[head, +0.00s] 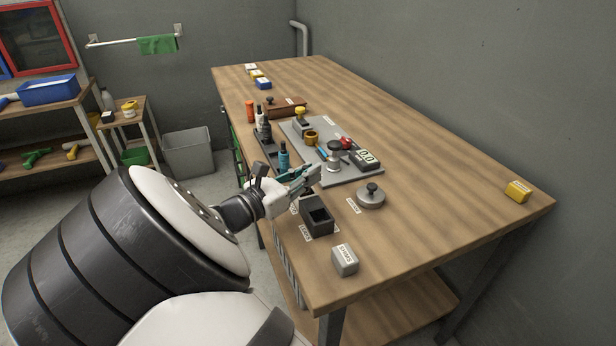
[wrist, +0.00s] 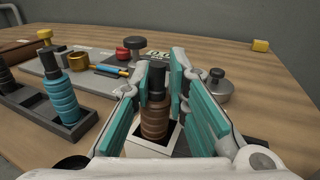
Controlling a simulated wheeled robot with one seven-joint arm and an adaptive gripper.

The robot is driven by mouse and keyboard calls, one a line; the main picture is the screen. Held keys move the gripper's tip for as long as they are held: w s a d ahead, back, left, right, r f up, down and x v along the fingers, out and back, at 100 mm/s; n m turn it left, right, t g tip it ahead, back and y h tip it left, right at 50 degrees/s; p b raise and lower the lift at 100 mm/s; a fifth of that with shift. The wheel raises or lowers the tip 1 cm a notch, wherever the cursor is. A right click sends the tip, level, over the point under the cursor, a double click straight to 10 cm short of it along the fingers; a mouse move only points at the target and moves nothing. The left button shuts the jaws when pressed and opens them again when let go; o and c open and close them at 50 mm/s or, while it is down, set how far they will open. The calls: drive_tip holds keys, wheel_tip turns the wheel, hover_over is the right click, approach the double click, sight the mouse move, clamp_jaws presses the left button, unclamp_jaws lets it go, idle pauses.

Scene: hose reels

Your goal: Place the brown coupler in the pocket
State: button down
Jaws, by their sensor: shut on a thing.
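The brown coupler (wrist: 153,120), with a dark narrow top, stands roughly upright between the teal pads of my gripper (wrist: 160,95) in the wrist view. My gripper is shut on it. Just below and around its lower end is a white-edged dark area; I cannot tell whether the coupler touches it. In the head view my gripper (head: 305,178) is over the front edge of the bench, beyond an open-topped black block (head: 317,229), and mostly hides the coupler. A dark tray (wrist: 88,128) to the left holds a teal coupler (wrist: 60,98) and a black coupler in separate pockets.
A grey board (head: 345,178) with a gauge, knobs and a yellow ring lies beyond my gripper. A round grey weight (head: 370,199) and a grey block (head: 345,262) stand to the right. The bench's right side is mostly clear, with a yellow block (head: 517,191) near its edge.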

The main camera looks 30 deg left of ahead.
drive_tip(key=c, duration=1.6)
unclamp_jaws()
drive_tip(key=shift+o, duration=0.2)
drive_tip(key=shift+r, duration=0.15)
drive_tip(key=p+v, duration=0.4)
drive_tip(key=v, duration=0.8)
drive_tip(key=shift+d, duration=0.1)
